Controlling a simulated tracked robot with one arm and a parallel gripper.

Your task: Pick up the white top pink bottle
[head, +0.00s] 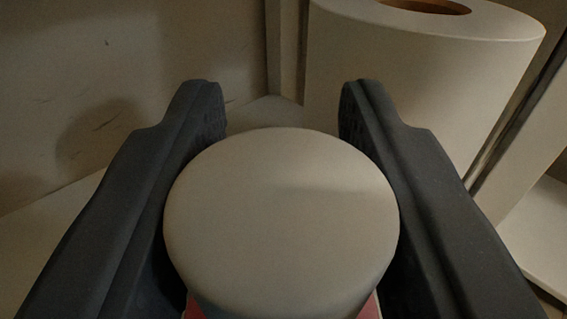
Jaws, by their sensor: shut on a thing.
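The bottle's round white top (281,220) fills the lower middle of the head view. A little of the pink body (368,308) shows below it at the bottom edge; the rest is hidden. My gripper (282,105) has one dark finger on each side of the bottle and is shut on it. The fingertips reach past the far side of the white top. I cannot tell whether the bottle stands on the shelf or is lifted.
A large white paper roll (415,75) stands close behind the right finger. A pale wall (130,80) is on the left. An upright panel (525,150) is at the right. Some bare shelf surface (262,112) shows between the fingertips.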

